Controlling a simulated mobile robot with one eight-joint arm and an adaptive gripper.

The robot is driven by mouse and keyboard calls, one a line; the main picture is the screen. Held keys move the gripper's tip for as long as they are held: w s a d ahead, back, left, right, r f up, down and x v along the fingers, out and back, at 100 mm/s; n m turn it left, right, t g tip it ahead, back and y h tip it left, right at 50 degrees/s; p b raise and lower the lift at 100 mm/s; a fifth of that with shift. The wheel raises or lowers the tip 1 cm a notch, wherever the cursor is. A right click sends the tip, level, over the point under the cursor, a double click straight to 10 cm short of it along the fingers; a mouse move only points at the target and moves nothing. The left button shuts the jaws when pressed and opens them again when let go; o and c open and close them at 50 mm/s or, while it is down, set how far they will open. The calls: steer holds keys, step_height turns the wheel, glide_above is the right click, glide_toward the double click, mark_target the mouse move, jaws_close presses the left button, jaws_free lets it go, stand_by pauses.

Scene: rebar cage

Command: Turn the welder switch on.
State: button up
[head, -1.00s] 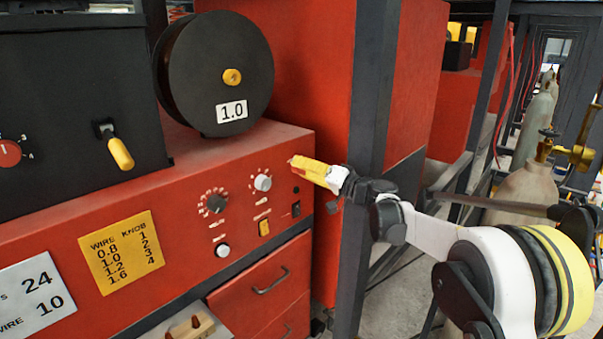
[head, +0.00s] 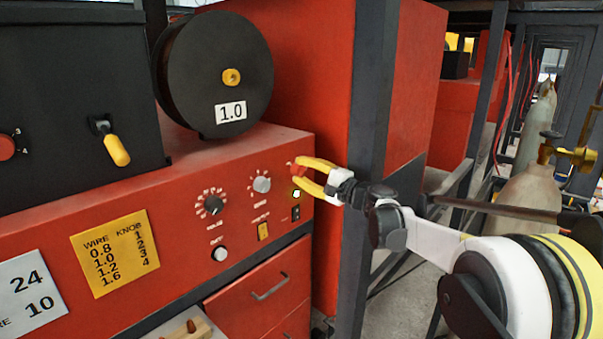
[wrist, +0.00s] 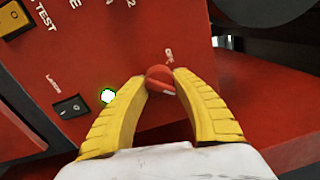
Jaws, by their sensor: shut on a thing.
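The welder's red rotary switch (head: 298,169) is at the upper right of the red front panel (head: 180,205). In the wrist view the switch (wrist: 159,81) is a round red knob with a pale mark, beside small white lettering too blurred to read surely. My gripper (head: 302,171) has its yellow fingers on either side of it. In the wrist view the fingertips (wrist: 160,80) touch the knob from both sides. A small lamp (head: 297,194) by the switch glows white, and greenish white in the wrist view (wrist: 108,96).
A black rocker switch (wrist: 69,107) sits close below the lamp. Two dials, the grey one (head: 262,185) and the black one (head: 213,205), are to the left. A black wire spool (head: 220,75) stands on top. A dark post (head: 366,150) is close behind my wrist.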

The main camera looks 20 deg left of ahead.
steer(key=shift+m, duration=0.5)
steer(key=o, duration=1.2)
steer(key=v, duration=1.2)
